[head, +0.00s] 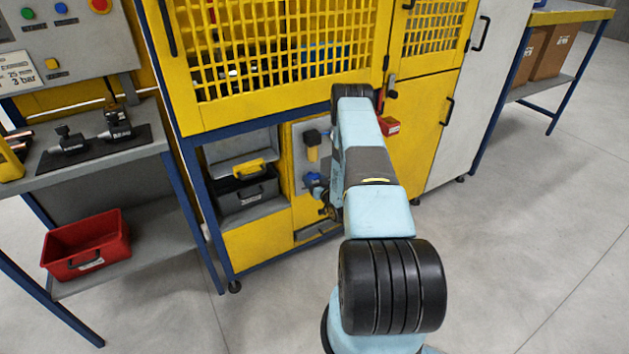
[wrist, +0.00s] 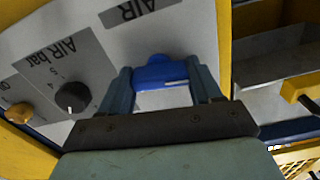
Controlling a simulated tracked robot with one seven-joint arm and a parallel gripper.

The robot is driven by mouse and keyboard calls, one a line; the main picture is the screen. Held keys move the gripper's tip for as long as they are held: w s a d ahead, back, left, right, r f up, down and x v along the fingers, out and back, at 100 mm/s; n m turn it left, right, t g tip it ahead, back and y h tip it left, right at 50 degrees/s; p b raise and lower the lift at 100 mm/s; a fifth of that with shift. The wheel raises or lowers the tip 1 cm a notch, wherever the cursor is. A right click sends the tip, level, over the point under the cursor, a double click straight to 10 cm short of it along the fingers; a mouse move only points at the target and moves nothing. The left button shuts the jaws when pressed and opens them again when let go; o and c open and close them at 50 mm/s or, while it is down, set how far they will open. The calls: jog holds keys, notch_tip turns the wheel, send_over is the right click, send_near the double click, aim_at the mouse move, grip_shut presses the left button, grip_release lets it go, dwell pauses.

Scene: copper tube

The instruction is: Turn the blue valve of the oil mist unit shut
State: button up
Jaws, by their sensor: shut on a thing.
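The blue valve (wrist: 160,73) shows in the wrist view as a blue handle on a pale panel. My gripper (wrist: 162,84) has one finger on each side of it and is shut on it. The fingers cover the handle's ends, and the valve body behind it is hidden. In the head view a small blue part (head: 312,179) shows on the grey panel of the yellow machine, just left of my arm. My arm hides most of my gripper there.
Beside the valve are a black knob (wrist: 72,97) and a yellow knob (wrist: 20,113). A unit with a yellow bowl (head: 312,153) sits above the blue part. A black bin (head: 247,190) is left of it. A red bin (head: 88,245) stands far left. Floor at right is clear.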

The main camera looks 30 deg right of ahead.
jog(key=m, duration=0.4)
jog(key=shift+d+r+m, duration=0.15)
jog(key=shift+d+m, duration=0.15)
jog(key=m, duration=0.4)
jog(key=shift+d, duration=0.2)
jog(key=m, duration=0.5)
jog(key=shift+d, duration=0.15)
jog(key=shift+s+m, duration=0.1)
jog(key=shift+m, duration=1.4)
jog(key=shift+f, duration=0.2)
jog(key=o, duration=1)
jog(key=shift+o, duration=0.3)
jog(key=shift+a, duration=0.2)
jog(key=shift+s+a, duration=0.1)
